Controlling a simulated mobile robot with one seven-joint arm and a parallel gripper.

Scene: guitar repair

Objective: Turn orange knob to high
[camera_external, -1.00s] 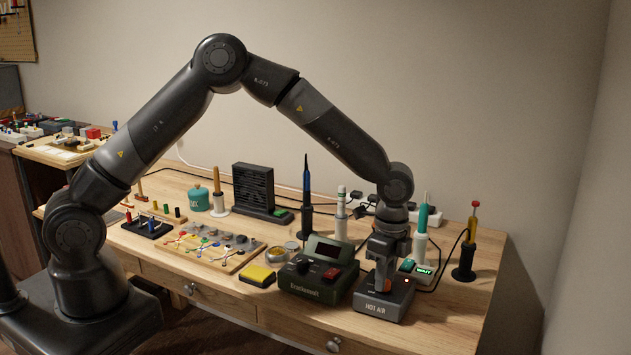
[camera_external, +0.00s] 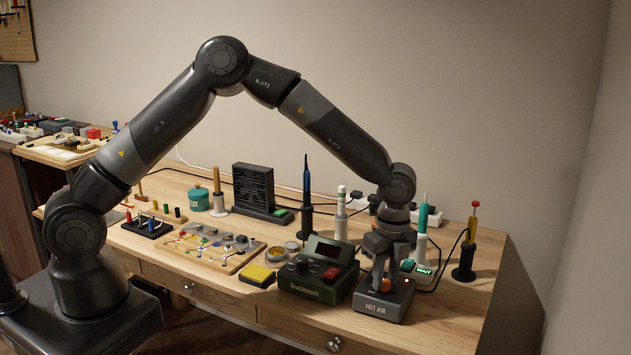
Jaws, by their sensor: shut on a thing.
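My gripper (camera_external: 384,281) points straight down over the dark grey hot air station (camera_external: 379,307) at the right front of the bench. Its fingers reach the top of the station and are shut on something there. The station's front reads "HOT AIR".
A yellow sponge (camera_external: 257,275) lies further left.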

